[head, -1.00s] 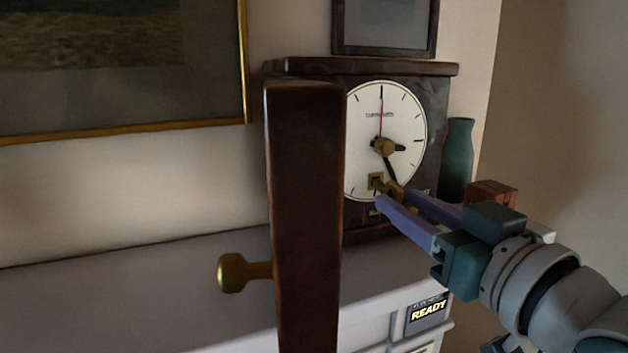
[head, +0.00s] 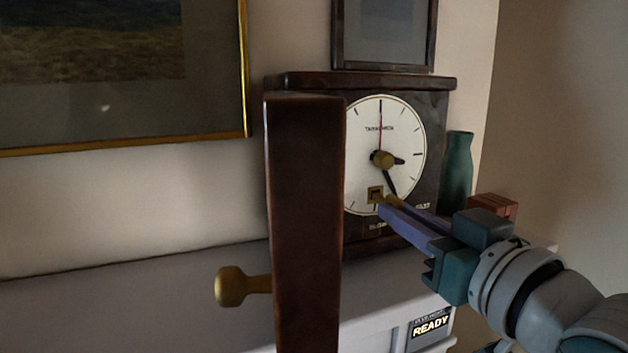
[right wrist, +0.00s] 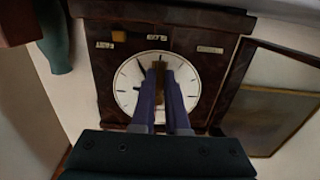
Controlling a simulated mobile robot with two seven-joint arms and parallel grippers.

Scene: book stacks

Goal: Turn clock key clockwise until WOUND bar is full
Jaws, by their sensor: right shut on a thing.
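The clock (head: 436,120) is a dark wooden case with a round white dial (head: 361,141); it stands on a pale cabinet. A square brass fitting (head: 375,194) sits low on the dial. My right gripper (head: 384,205) reaches in from the right, its purple fingers shut on the brass key just in front of the lower dial. The key (right wrist: 159,76) shows between the fingers in the right wrist view, partly hidden by them. Small labels under the dial (head: 378,226) are too small to read, and I cannot make out the WOUND bar. My left gripper is not in view.
The clock's dark wooden door (head: 305,210) stands open toward me, with a brass knob (head: 230,286) on its left. A green vase (head: 457,170) and a reddish box (head: 494,206) stand right of the clock. A READY display (head: 431,326) is below.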

